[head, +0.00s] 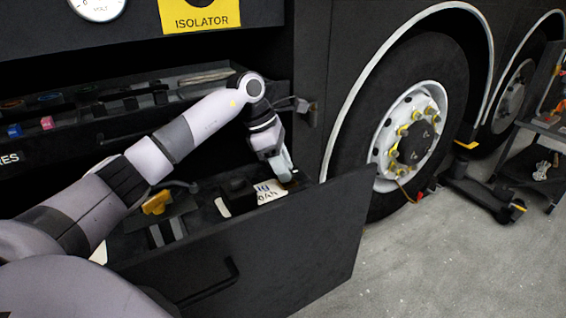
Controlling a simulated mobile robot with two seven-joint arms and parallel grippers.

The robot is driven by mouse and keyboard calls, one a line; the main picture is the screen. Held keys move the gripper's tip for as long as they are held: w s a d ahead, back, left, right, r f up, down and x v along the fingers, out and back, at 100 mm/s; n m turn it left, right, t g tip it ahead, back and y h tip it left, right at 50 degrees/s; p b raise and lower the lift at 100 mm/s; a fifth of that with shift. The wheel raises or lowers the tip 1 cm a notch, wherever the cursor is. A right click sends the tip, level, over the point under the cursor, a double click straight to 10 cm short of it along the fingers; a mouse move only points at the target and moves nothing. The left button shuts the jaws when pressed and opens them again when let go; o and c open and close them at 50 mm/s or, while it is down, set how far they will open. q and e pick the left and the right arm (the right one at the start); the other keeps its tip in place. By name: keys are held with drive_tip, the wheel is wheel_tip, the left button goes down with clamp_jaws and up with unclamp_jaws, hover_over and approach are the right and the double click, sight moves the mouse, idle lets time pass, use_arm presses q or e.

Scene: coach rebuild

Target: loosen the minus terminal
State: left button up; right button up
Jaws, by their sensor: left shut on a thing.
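My left arm reaches in from the left across an open black drawer (300,232). My left gripper (287,176) points down at the right end of a battery (268,192) with a white label. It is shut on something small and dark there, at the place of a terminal. The fingers hide most of it, so I cannot tell its shape or any minus mark. A yellow-orange part (157,203) lies in the left part of the drawer, beyond my forearm. My right gripper is out of view.
The drawer's front panel with its handle (212,282) stands out toward me. A shelf with small coloured items (47,122) is behind my arm. A yellow isolator sign (199,17) hangs above. A wheel (410,135) and a black jack (483,192) stand right. The grey floor in front is clear.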

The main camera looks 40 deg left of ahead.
use_arm(q)
drive_tip(key=n+p, duration=0.1)
drive_tip(key=n, duration=0.1)
drive_tip(key=n+t+y+p, duration=0.1)
drive_tip(key=n, duration=0.1)
drive_tip(key=shift+s+d+r, duration=0.1)
drive_tip(key=shift+s, duration=0.1)
drive_tip(key=n+t+y+p, duration=0.1)
drive_tip(key=n, duration=0.3)
drive_tip(key=shift+d, duration=0.2)
drive_tip(key=n+y+p, duration=0.1)
drive_tip(key=n, duration=0.2)
drive_tip(key=shift+d+n+y, duration=0.15)
drive_tip(key=shift+n+y, duration=0.15)
drive_tip(key=shift+y, duration=0.1)
drive_tip(key=n, duration=0.2)
drive_tip(key=n+y, duration=0.1)
drive_tip(key=n, duration=0.1)
drive_tip(key=shift+d+n+y, duration=0.15)
drive_tip(key=shift+n+y, duration=0.15)
drive_tip(key=shift+n, duration=0.1)
drive_tip(key=o, duration=1)
drive_tip(key=shift+o, duration=0.2)
